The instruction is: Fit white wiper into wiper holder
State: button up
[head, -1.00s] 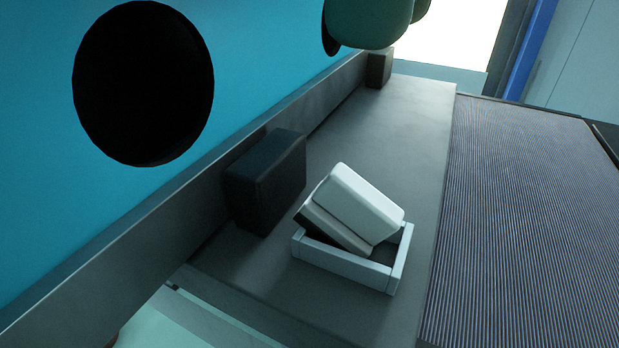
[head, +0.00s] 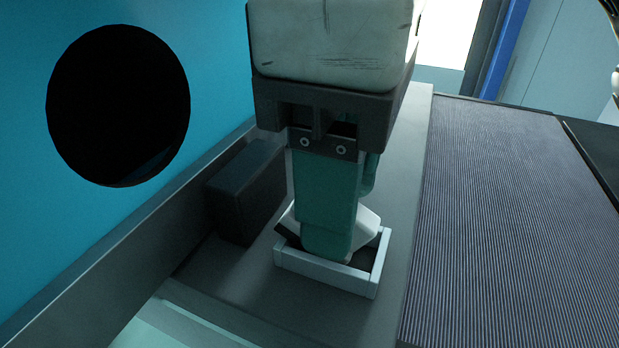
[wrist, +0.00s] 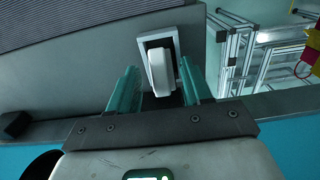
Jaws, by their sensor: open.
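The white wiper (head: 367,222) with a dark underside sits tilted in the wiper holder (head: 322,272), a shallow light-grey rectangular frame on the grey ledge. My gripper (head: 327,245) is open and points down over the holder, its teal fingers covering most of the wiper in the head view. In the wrist view the wiper (wrist: 162,68) lies between the two spread fingers of my gripper (wrist: 160,78), inside the frame of the holder (wrist: 146,42). Whether a finger touches the wiper, I cannot tell.
A black block (head: 245,190) stands close to the left of the holder, against a low grey rail. A blue panel with a round black hole (head: 118,105) rises beyond the rail. A ribbed grey mat (head: 500,220) lies to the right.

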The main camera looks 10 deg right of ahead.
jog(key=shift+f, duration=0.1)
grip_shut()
dwell(0.4)
